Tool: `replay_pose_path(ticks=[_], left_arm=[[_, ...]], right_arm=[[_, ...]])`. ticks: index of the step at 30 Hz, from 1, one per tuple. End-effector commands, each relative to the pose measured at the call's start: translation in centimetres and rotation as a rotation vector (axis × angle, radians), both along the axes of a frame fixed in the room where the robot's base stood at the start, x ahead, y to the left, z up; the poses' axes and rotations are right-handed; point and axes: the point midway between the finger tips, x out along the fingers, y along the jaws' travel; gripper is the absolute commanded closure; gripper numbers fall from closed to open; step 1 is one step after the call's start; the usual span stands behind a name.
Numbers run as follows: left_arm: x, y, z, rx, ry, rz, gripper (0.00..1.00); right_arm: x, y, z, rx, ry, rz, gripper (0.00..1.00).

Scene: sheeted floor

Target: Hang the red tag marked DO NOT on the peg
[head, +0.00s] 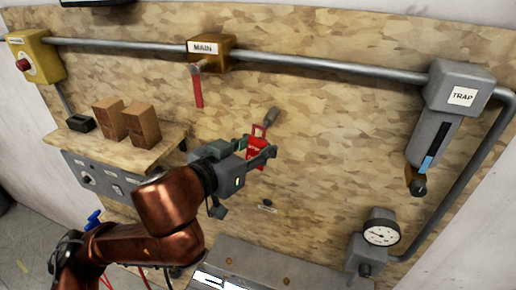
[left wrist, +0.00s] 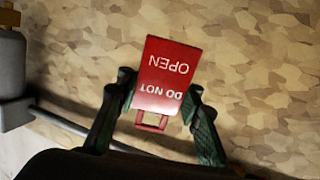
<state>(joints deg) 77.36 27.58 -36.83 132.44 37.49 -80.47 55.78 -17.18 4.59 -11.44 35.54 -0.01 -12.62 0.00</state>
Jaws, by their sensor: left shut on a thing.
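The red tag (head: 256,148) is in my left gripper (head: 265,152), in front of the wooden board. In the left wrist view the tag (left wrist: 168,70) reads DO NOT OPEN upside down, with its open loop toward the bottom of the picture. The fingers of the left gripper (left wrist: 160,98) are shut on its two side edges. The grey peg (head: 271,115) sticks out from the board, just above and right of the tag's loop in the head view. I cannot tell whether they touch. The peg does not show in the left wrist view. My right gripper is out of view.
A MAIN box (head: 210,52) with a red lever sits on the pipe above. A shelf (head: 150,152) with two wooden blocks (head: 127,122) stands at left. The TRAP valve (head: 440,115) and a gauge (head: 381,235) are at right. The board around the peg is mostly clear.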

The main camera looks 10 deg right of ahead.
Motion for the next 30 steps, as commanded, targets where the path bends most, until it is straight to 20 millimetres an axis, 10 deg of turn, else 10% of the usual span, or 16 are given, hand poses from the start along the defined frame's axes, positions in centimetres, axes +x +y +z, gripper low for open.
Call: replay_pose_path(ticks=[30], left_arm=[[2.9, -1.9, -1.1, -0.001, 0.001, 0.000, 1.00]], right_arm=[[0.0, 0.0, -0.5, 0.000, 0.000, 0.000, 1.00]])
